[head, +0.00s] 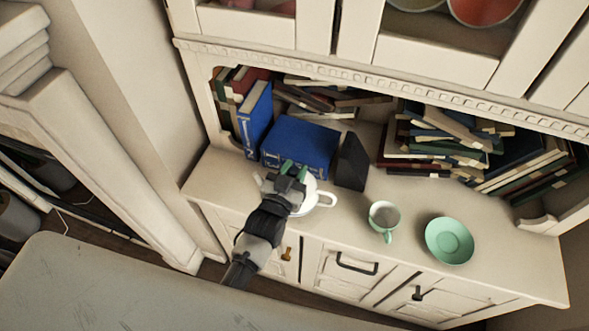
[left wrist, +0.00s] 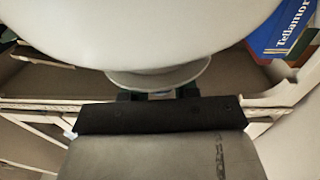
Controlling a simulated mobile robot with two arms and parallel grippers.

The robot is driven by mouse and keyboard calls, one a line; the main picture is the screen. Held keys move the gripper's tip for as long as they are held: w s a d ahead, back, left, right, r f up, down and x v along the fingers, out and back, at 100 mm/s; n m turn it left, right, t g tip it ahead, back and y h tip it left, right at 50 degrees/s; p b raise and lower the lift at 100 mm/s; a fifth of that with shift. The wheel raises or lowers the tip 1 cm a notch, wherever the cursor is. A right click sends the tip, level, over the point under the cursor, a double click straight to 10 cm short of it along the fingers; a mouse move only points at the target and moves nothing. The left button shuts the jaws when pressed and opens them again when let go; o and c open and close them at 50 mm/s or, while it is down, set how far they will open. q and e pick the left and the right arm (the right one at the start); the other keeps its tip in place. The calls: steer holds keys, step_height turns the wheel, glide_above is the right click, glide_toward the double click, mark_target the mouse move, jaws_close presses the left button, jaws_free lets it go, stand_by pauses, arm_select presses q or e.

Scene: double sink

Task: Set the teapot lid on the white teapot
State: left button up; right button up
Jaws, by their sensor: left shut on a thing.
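The white teapot (head: 309,198) stands on the cabinet top in the head view, partly hidden by my left gripper, with its loop handle to the right. My left gripper (head: 289,171) is over its left part, with small green patches at the fingertips. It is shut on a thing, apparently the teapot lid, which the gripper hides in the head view. In the left wrist view, a large smooth white surface (left wrist: 160,30) fills the top. A flared white rim (left wrist: 158,79) shows just beyond the fingertips. Whether lid and teapot touch cannot be told. My right gripper is out of view.
A mint cup (head: 384,216) and a mint saucer (head: 449,241) stand to the right on the cabinet top (head: 500,225). Blue books (head: 300,146) and a dark upright object (head: 351,163) are close behind the teapot. Piled books (head: 440,140) fill the niche.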

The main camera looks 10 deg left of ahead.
mark_target(293, 176)
arm_select(q)
steer(key=shift+f+b, duration=0.5)
steer(key=shift+f, duration=0.2)
steer(key=o, duration=0.6)
steer(key=shift+o, duration=0.2)
steer(key=shift+s+a+r+p, duration=0.1)
steer(key=shift+s+a+p, duration=0.15)
steer(key=shift+s+p, duration=0.8)
steer(key=shift+s+a+r+p, duration=0.1)
steer(key=shift+s+a+p, duration=0.15)
steer(key=shift+s, duration=1.45)
steer(key=s, duration=0.1)
steer(key=s+p, duration=0.1)
steer(key=s, duration=0.1)
steer(key=s+p, duration=0.1)
steer(key=s, duration=0.1)
steer(key=shift+s+a+f, duration=0.15)
steer(key=shift+s+a, duration=0.05)
steer(key=shift+a, duration=0.2)
